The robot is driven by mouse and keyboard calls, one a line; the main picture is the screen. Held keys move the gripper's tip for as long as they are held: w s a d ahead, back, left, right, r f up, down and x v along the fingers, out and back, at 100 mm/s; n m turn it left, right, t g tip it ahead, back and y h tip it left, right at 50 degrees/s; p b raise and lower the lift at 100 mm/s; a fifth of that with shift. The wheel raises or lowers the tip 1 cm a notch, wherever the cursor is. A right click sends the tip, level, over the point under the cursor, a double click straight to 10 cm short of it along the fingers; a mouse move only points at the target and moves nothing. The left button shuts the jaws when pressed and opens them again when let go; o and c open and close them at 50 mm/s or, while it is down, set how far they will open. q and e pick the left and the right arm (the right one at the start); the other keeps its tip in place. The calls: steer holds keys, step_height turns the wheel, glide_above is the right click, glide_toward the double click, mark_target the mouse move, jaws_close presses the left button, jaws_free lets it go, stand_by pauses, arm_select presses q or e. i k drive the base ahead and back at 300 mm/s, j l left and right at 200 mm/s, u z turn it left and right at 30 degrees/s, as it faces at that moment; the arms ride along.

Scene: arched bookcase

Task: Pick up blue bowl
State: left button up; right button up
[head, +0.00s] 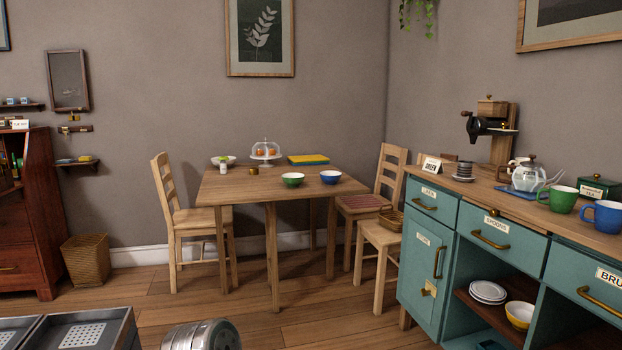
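The blue bowl (330,178) stands upright on the wooden table (228,186), near its front right edge. It looks pale inside, and nothing covers it. A green bowl (292,180) of similar size stands just to its left, with a small gap between them. Neither of my grippers is in the head view, so I cannot see how they stand relative to the bowl.
A glass dome (265,146), a yellow-topped flat item (308,159) and a white bowl (222,160) stand farther back on the table. Chairs flank it at left (163,190) and right (392,170). A teal cabinet (430,270) fills the right. Floor before the table (250,312) is clear.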

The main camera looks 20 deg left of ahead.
mark_target(328, 177)
steer(key=i+j, duration=0.15)
steer(key=i, duration=0.55)
steer(key=i+j, duration=0.1)
steer(key=i, duration=0.6)
steer(key=i+j+z, duration=0.4)
steer(key=j+z, duration=0.2)
